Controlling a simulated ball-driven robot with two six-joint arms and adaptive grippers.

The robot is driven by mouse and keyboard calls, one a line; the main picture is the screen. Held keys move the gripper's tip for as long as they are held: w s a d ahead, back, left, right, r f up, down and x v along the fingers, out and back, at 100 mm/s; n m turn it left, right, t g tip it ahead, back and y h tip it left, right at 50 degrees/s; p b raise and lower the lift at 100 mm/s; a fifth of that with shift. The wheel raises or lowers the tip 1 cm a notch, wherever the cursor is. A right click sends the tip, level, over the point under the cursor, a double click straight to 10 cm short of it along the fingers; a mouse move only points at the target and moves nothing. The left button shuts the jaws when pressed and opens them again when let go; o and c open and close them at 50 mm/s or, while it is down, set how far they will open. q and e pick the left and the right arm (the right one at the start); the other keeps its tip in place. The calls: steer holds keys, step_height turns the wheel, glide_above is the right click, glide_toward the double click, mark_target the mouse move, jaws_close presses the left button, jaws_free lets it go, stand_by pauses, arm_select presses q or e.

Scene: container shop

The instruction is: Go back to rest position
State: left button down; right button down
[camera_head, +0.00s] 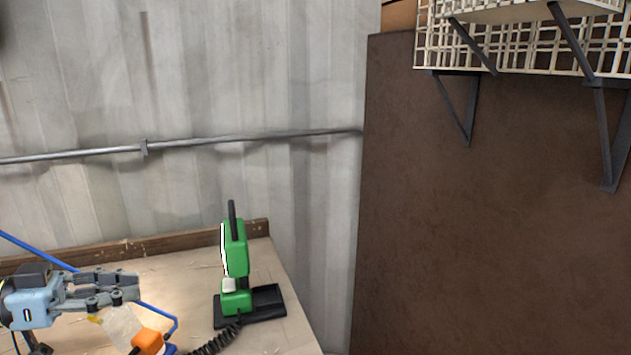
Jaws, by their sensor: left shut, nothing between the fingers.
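My left gripper (132,288) is at the lower left, above the wooden workbench (188,268). Its grey fingers point right and are shut with nothing between them. A green device (236,252) with a black antenna-like top stands upright on a black base (266,303), to the right of the gripper and apart from it. My right gripper is not in view.
An orange and blue object (148,341) lies below the gripper, with a black coiled cord (215,340) beside it. A brown panel (490,220) fills the right side. A bracketed lattice shelf (520,45) hangs above it. A corrugated wall (250,80) with a pipe (250,137) stands behind.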

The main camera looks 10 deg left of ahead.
arm_select(q)
steer(key=n+t+y, duration=0.1)
steer(key=n+y, duration=0.2)
steer(key=y, duration=0.1)
steer(key=n+t+y, duration=0.2)
steer(key=n+y, duration=0.1)
steer(key=y, duration=0.2)
steer(key=w+f+n+t+y, duration=0.1)
steer(key=n+y, duration=0.2)
steer(key=y, duration=0.2)
steer(key=shift+w+d+n+t, duration=0.1)
steer(key=shift+d+n+t, duration=0.1)
steer(key=shift+n+t, duration=0.15)
steer(key=s+d+f+g, duration=0.35)
steer(key=s+g, duration=0.25)
steer(key=s, duration=0.4)
steer(key=s+d+f+g, duration=0.2)
steer(key=s+d+g, duration=0.3)
steer(key=s, duration=0.6)
step_height(320, 180, down, 26)
steer(key=s+a+g, duration=0.1)
steer(key=a, duration=0.2)
steer(key=s+f+g+b, duration=0.1)
steer(key=s+f, duration=1.5)
steer(key=s, duration=0.2)
steer(key=shift+s+a+f, duration=0.25)
steer(key=shift+a+f, duration=0.1)
steer(key=shift+a, duration=0.1)
